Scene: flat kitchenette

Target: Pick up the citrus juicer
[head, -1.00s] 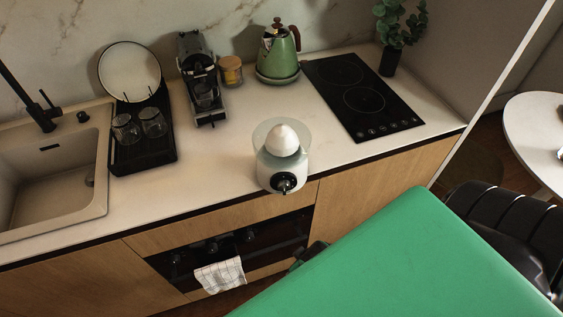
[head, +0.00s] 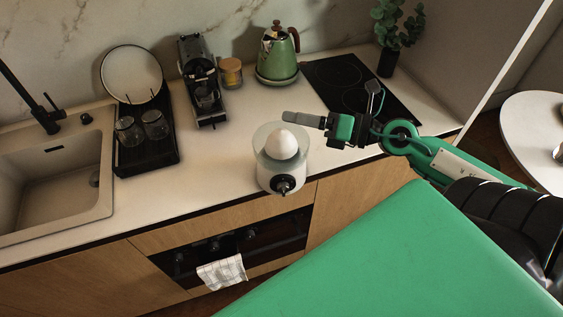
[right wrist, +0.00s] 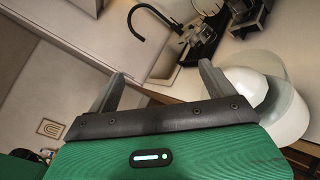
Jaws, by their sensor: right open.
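The citrus juicer (head: 283,165) stands upright on the counter near its front edge, with a white cone, a clear bowl and a dark knob facing front. My right gripper (head: 302,119) is at the juicer's upper right in the head view, with a grey finger reaching near the cone. In the right wrist view the two fingers of my right gripper (right wrist: 160,85) are spread apart with nothing between them. The juicer (right wrist: 284,105) shows there to the right of the right-hand finger, partly hidden behind it. I cannot tell whether they touch. My left gripper is not in view.
A sink (head: 60,180) and a black dish rack (head: 146,158) with glasses lie left. A coffee machine (head: 203,85), a jar (head: 230,73) and a green kettle (head: 279,55) stand behind. The black hob (head: 335,80) is right. Counter left of the juicer is clear.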

